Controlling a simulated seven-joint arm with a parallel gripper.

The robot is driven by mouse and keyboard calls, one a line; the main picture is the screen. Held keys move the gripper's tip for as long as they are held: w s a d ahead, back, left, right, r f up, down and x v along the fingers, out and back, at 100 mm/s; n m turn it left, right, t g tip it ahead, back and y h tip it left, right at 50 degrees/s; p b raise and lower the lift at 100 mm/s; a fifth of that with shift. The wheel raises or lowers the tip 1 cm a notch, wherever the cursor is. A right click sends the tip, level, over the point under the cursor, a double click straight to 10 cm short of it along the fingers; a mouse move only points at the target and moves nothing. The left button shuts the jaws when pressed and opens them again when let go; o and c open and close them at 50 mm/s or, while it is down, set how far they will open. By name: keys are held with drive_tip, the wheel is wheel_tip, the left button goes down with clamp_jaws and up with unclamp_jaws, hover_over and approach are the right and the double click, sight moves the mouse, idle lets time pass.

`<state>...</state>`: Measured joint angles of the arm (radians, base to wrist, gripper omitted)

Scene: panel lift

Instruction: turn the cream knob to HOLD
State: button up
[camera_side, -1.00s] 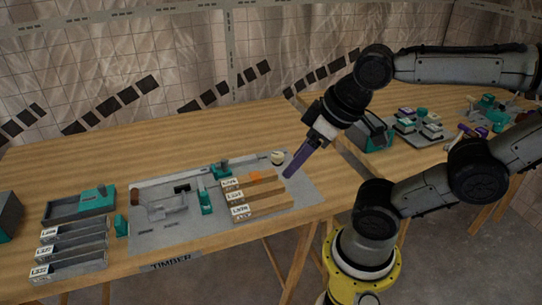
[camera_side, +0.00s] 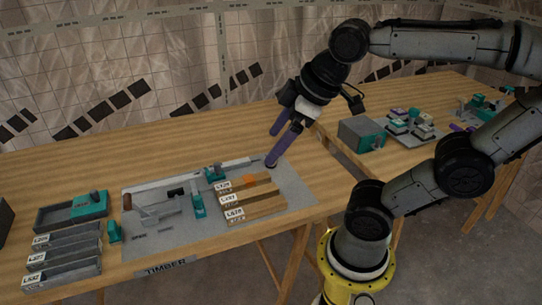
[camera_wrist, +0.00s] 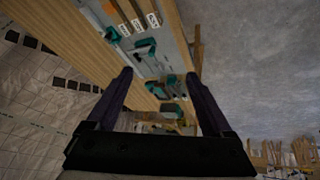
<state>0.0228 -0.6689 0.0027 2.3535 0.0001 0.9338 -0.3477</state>
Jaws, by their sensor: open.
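The grey panel (camera_side: 300,199) lies on the wooden bench, with a long bar along its back edge. The cream knob is not visible in either current view; the purple fingers cover the panel's back right corner in the side view, where it stood. My gripper (camera_side: 271,147) is open, its two purple fingers apart and pointing down left over that corner. I cannot tell whether a finger touches the knob. In the wrist view my gripper (camera_wrist: 158,76) is empty between the fingertips. No HOLD mark is readable.
Three labelled timber blocks (camera_side: 250,199) lie just in front of the fingers. A teal clamp (camera_side: 198,206) stands left of them. Labelled trays (camera_side: 62,260) are at the left end. A grey and teal box (camera_side: 362,135) stands right. The bench behind the panel is clear.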

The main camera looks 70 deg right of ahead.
drive_tip(key=w+d+f+n+g+h, duration=0.1)
drive_tip(key=w+d+n+g, duration=0.15)
drive_tip(key=w+d, duration=1.25)
drive_tip(key=s+d+f+m+g+y, duration=0.1)
drive_tip(key=d+f+m+g, duration=0.3)
drive_tip(key=d+f, duration=1.1)
drive_tip(key=shift+t, duration=0.25)
drive_tip(key=f, duration=0.8)
drive_tip(key=d+f, duration=0.1)
drive_tip(key=f, duration=0.3)
drive_tip(key=shift+f, duration=0.3)
clamp_jaws()
